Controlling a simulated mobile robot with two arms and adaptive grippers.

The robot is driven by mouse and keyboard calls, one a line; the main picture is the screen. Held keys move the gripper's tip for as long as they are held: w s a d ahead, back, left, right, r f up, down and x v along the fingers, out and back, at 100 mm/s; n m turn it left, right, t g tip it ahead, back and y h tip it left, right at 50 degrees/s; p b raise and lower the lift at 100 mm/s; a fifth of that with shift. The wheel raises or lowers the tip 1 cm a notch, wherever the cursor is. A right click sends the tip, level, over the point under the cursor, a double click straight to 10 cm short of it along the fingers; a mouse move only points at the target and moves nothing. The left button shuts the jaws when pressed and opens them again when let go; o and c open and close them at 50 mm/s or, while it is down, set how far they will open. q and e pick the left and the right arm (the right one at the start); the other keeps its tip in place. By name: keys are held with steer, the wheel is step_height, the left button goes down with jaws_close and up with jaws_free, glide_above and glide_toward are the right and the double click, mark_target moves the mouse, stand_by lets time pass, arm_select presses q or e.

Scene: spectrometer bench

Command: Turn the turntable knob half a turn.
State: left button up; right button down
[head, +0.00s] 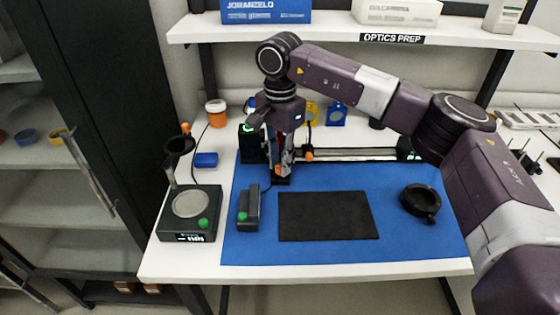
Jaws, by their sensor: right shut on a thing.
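My right arm reaches in from the right and its purple wrist hangs over the back of the blue mat. The right gripper (284,166) points down there and is shut at the turntable knob. The knob and the turntable are mostly hidden by the fingers and too small to make out; a dark base (282,182) shows just under the fingertips. A small orange part (309,156) shows right beside the gripper. My left gripper is not in view.
A blue mat (330,254) bears a black pad (328,216), a small box with a green button (249,210) and a black ring (421,202). A dark instrument (191,216) stands at left. A rail (355,155) runs behind. A shelf (330,32) hangs above.

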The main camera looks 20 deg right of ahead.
steer(key=shift+w+r, duration=0.1)
steer(key=shift+r, duration=0.05)
steer(key=c, duration=1.8)
jaws_free()
steer(key=shift+o, duration=0.2)
step_height(320, 180, up, 12)
